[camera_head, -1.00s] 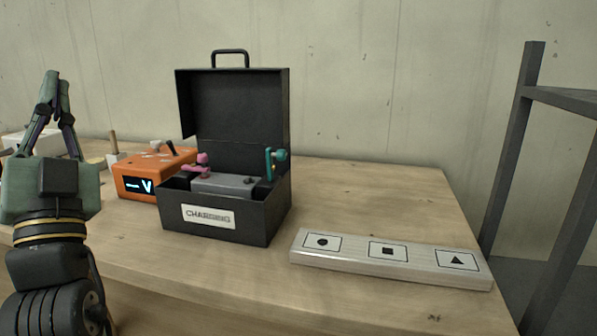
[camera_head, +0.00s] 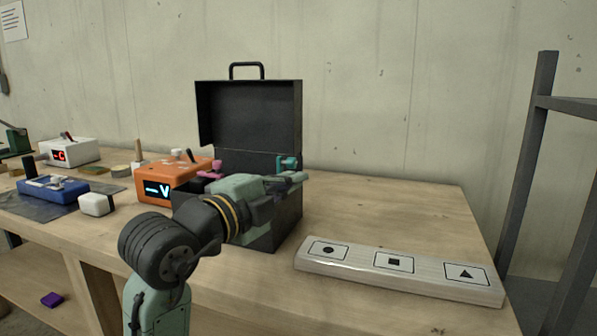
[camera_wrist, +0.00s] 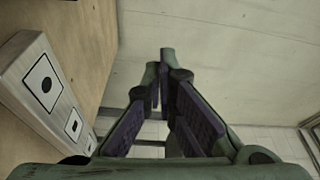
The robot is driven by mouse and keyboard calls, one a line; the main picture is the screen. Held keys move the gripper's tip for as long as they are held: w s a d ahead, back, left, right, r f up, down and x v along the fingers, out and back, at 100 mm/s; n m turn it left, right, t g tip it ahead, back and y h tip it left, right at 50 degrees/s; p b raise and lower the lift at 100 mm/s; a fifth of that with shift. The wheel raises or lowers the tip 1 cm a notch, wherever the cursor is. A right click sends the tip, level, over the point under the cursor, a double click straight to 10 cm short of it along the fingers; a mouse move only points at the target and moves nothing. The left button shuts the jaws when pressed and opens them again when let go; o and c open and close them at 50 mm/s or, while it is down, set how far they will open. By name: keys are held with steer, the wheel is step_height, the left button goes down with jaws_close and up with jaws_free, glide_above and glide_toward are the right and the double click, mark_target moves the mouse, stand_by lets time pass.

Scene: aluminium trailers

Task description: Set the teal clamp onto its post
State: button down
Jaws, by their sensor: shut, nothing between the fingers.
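The teal clamp (camera_head: 288,163) is at the right side of the open black case (camera_head: 249,115). Its lower part is hidden behind my gripper, and I cannot tell whether it sits on a post. The grey battery in the case is hidden by my gripper too. A pink clamp (camera_head: 212,170) shows at the case's left side. My gripper (camera_head: 299,177) is shut and empty, in front of the case, with its tips pointing right, just below the teal clamp in the picture. In the wrist view its fingertips (camera_wrist: 165,62) meet, with nothing between them.
An orange box (camera_head: 172,182) with a lit display stands left of the case. A pale board (camera_head: 360,268) with three symbols lies at the right front. A blue meter (camera_head: 52,188) and a white box (camera_head: 70,151) are at the left. A dark rack (camera_head: 533,150) stands at the right.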

steer(key=w+d+p, duration=0.1)
steer(key=w+p, duration=0.3)
steer(key=w, duration=0.5)
steer(key=shift+d, duration=0.35)
steer(key=shift+f, duration=0.1)
